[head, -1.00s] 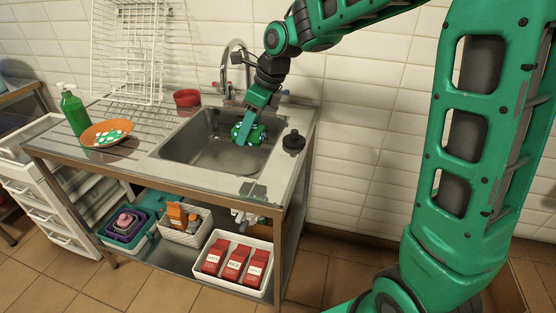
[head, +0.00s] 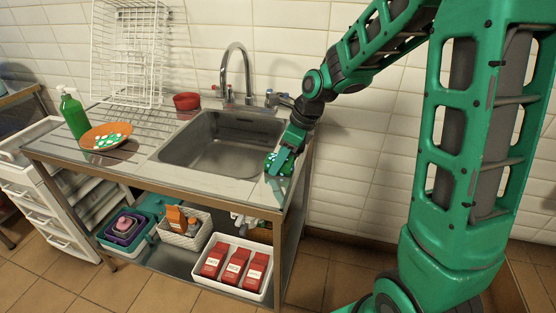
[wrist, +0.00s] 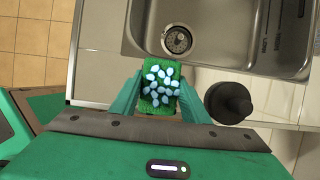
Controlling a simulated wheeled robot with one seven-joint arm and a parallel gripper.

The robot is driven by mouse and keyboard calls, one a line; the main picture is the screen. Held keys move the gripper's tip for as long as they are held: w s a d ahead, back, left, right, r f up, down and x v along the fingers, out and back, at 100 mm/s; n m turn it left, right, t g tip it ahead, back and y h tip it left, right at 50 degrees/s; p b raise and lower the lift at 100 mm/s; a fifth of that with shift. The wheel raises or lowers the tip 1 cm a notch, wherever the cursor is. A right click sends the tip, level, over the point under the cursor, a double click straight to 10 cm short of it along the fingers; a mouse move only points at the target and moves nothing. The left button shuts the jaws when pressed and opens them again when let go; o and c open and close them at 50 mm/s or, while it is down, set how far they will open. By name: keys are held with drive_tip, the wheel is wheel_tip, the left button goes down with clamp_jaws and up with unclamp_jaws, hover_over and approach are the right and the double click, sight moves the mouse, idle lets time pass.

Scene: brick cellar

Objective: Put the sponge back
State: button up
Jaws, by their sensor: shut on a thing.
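The sponge is green with pale spots; in the wrist view the sponge (wrist: 160,88) sits between the two teal fingers of my gripper (wrist: 160,100). In the head view the sponge (head: 282,158) shows at the fingers of my gripper (head: 277,170), above the front right part of the counter, right of the sink. My gripper is shut on it. The steel sink (head: 215,150) is empty, and its drain (wrist: 177,41) shows in the wrist view.
A black knobbed object (wrist: 228,103) stands close right of my gripper in the wrist view. An orange plate (head: 88,142) with green and white spots, a green bottle (head: 74,115) and a red bowl (head: 186,101) stand left. Bins (head: 262,290) fill the lower shelf.

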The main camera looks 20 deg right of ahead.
drive_tip(key=o, duration=0.9)
drive_tip(key=shift+f, duration=0.1)
drive_tip(key=v, duration=1.2)
drive_tip(key=s+d+f+n+g+h, duration=0.1)
drive_tip(key=s+d+n, duration=0.3)
drive_tip(key=s, duration=0.5)
drive_tip(key=s+d+f+n+g+h, duration=0.1)
drive_tip(key=s+d+f+n, duration=0.1)
drive_tip(key=s+d+n, duration=0.3)
drive_tip(key=s+d+f+n+h, duration=0.1)
drive_tip(key=s+d+n, duration=0.3)
drive_tip(key=s+n, duration=0.5)
drive_tip(key=shift+s+d+f+n+g+h, duration=0.1)
drive_tip(key=shift+s+f+n+g, duration=0.05)
drive_tip(key=shift+s, duration=0.8)
drive_tip(key=shift+s+d+f+n+g+h, duration=0.1)
drive_tip(key=shift+s, duration=0.85)
drive_tip(key=shift+s+d+f+n+g+h, duration=0.1)
drive_tip(key=shift+s+f+n+g, duration=0.05)
drive_tip(key=shift+s, duration=0.8)
